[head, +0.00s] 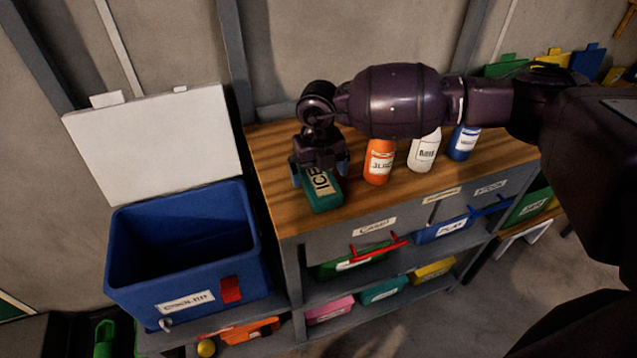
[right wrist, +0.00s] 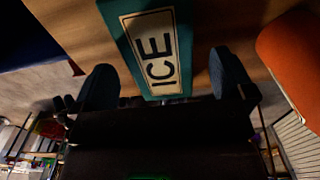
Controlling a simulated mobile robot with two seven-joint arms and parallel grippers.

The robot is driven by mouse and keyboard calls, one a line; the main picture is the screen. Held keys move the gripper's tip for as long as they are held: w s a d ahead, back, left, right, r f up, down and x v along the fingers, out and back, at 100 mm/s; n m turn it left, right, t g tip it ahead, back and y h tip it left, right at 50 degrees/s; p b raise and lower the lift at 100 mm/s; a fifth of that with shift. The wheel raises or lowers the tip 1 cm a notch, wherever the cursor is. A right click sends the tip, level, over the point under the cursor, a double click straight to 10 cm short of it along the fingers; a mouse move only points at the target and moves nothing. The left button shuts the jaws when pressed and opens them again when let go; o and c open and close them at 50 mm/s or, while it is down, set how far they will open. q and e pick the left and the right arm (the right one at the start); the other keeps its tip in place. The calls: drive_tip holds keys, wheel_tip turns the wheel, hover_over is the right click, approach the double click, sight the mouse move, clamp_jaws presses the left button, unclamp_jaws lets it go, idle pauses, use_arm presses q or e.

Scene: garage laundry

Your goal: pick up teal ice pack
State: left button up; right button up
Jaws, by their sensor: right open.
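The teal ice pack (head: 322,197) lies on the wooden top of the shelf unit, near its left end. It has a pale label reading ICE, and my right gripper hides its back part in the head view. My right gripper (head: 320,178) is over the pack, pointing down, with its fingers apart. In the right wrist view the ice pack (right wrist: 152,50) shows between the two open fingers (right wrist: 160,82), with its label facing the camera. I cannot tell whether a finger touches it. My left gripper is not in view.
An orange bottle (head: 379,162), a white bottle (head: 424,153) and a blue bottle (head: 463,143) stand right of the pack on the wooden top (head: 268,160). An open blue cooler (head: 190,270) with a raised white lid (head: 155,145) stands to the left. Bins fill the shelves below.

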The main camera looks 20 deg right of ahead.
wheel_tip(320, 180, down, 2)
drive_tip(key=shift+f, duration=0.25)
drive_tip(key=c, duration=1.3)
drive_tip(key=shift+o, duration=0.2)
drive_tip(key=shift+r, duration=0.15)
